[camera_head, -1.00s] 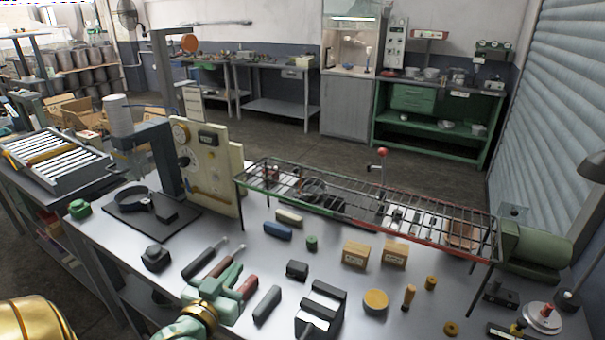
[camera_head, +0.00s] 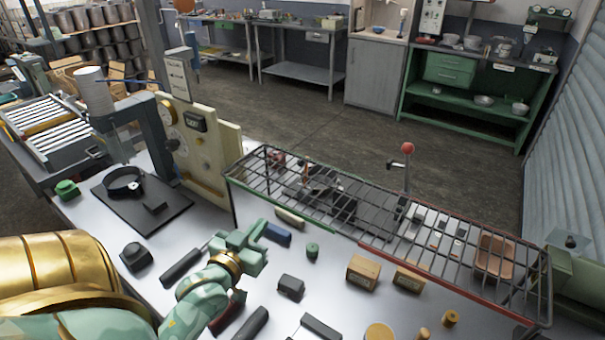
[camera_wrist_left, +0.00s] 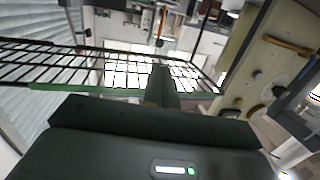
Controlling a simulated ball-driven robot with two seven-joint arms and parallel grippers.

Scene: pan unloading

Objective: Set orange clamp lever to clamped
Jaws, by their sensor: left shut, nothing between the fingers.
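A small upright orange piece (camera_head: 305,173) stands inside the wire rack (camera_head: 440,262), near its left end; it may be the clamp lever, but it is too small to read its setting. An orange-brown bar (camera_head: 206,188) lies across the lower part of the cream panel (camera_head: 212,150); a similar bar (camera_wrist_left: 288,45) shows at right in the left wrist view. I cannot tell which one is the clamp lever. My left gripper (camera_head: 260,232) is shut and empty, above the table just in front of the rack's green left part. My right gripper is not in view.
A blue block (camera_head: 276,234), a cream block (camera_head: 290,218) and a green cylinder (camera_head: 312,250) lie near my left gripper. A red-knobbed rod (camera_head: 407,148) rises at the rack. Wooden blocks (camera_head: 363,271) stand to the right. A black-based stand (camera_head: 140,205) is at left.

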